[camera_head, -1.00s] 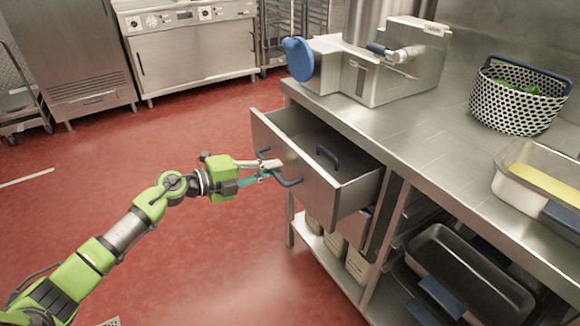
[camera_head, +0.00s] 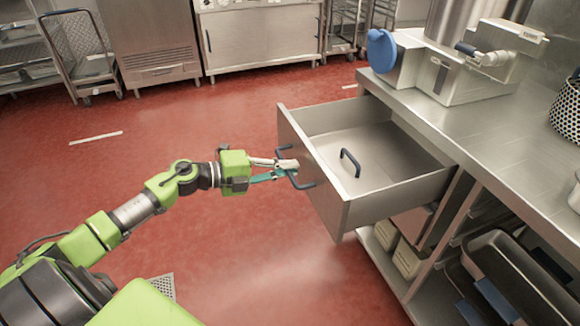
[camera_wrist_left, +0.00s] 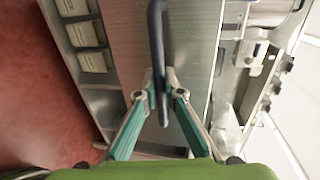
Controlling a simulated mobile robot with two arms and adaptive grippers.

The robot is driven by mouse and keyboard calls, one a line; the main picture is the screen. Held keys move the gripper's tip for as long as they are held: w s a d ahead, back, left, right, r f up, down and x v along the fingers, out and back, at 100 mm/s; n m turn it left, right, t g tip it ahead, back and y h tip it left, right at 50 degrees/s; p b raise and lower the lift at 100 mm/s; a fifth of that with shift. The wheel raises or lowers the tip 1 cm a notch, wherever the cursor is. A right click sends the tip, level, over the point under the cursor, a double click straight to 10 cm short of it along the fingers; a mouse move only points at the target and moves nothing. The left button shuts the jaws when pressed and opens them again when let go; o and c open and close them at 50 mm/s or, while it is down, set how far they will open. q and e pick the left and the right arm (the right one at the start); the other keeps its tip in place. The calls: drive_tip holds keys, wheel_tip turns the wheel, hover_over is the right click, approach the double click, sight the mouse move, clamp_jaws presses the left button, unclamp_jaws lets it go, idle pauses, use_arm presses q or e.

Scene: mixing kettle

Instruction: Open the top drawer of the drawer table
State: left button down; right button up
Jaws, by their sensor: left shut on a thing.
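My left gripper (camera_head: 291,168) is shut on this handle; in the left wrist view the two teal fingers (camera_wrist_left: 163,90) close on either side of the handle (camera_wrist_left: 156,40). My right gripper is not in view.
A steel machine with a blue round part (camera_head: 382,50) stands on the tabletop. A patterned basket (camera_head: 567,110) is at the right edge. Dark trays (camera_head: 510,270) and pale containers (camera_head: 408,258) sit on the shelves below. The red floor (camera_head: 250,270) before the drawer is clear.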

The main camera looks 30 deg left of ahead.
use_arm(q)
drive_tip(key=c, duration=2.2)
unclamp_jaws()
drive_tip(key=shift+o, duration=0.2)
drive_tip(key=shift+s, duration=0.1)
drive_tip(key=v, duration=1.2)
drive_tip(key=shift+f, duration=0.1)
